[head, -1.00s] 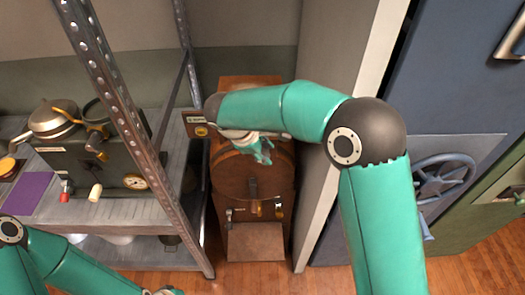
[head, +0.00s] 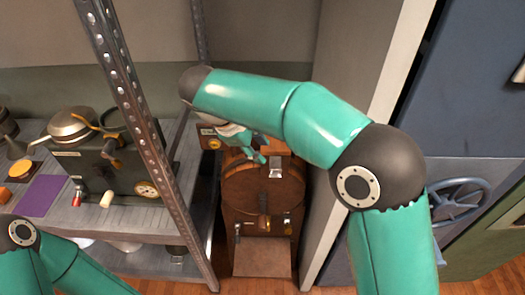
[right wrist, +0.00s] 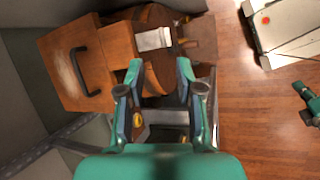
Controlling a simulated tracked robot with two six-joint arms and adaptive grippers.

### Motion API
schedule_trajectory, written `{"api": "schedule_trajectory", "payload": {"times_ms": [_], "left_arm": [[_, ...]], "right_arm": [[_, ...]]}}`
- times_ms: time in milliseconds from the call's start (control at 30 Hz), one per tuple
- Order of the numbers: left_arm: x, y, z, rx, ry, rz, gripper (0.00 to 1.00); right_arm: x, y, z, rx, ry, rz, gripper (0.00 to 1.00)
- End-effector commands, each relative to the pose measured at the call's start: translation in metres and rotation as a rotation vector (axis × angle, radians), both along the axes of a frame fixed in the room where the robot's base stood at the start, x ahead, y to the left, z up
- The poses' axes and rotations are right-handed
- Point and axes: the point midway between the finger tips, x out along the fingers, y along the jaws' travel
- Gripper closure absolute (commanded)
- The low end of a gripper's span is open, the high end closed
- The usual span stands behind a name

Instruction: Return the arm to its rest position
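My right arm (head: 290,110), green with dark grey joints, reaches across the middle of the head view and bends down at its far end. My right gripper (head: 255,150) is partly hidden behind the arm link, above the brown wooden cabinet (head: 262,205). In the right wrist view, the two fingers of the right gripper (right wrist: 160,74) stand apart with nothing held between them. The wooden cabinet lies beyond them. My left arm (head: 45,262) shows at the lower left of the head view. Its gripper is out of the picture.
A metal shelf (head: 140,120) with a dark machine (head: 95,165) stands on the left. A wall panel (head: 350,60) and a blue safe with a handwheel (head: 458,198) are on the right. Bare wood floor (right wrist: 258,120) shows in the right wrist view.

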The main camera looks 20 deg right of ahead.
Motion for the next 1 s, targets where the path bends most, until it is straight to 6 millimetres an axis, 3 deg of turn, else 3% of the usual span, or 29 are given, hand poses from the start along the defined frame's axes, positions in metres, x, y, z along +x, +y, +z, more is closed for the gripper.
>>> {"api": "schedule_trajectory", "payload": {"times_ms": [767,867,967,1000], "left_arm": [[0.000,0.000,-0.001,0.000,0.000,0.000,1.00],[0.000,0.000,-0.001,0.000,0.000,0.000,1.00],[0.000,0.000,-0.001,0.000,0.000,0.000,1.00],[0.000,0.000,-0.001,0.000,0.000,0.000,1.00]], "right_arm": [[0.000,0.000,-0.007,0.008,0.005,0.001,0.64],[0.000,0.001,-0.030,0.041,0.025,0.000,0.64],[-0.002,0.003,-0.075,0.115,0.058,-0.007,0.64],[-0.006,0.004,-0.098,0.158,0.076,-0.019,0.64]]}}
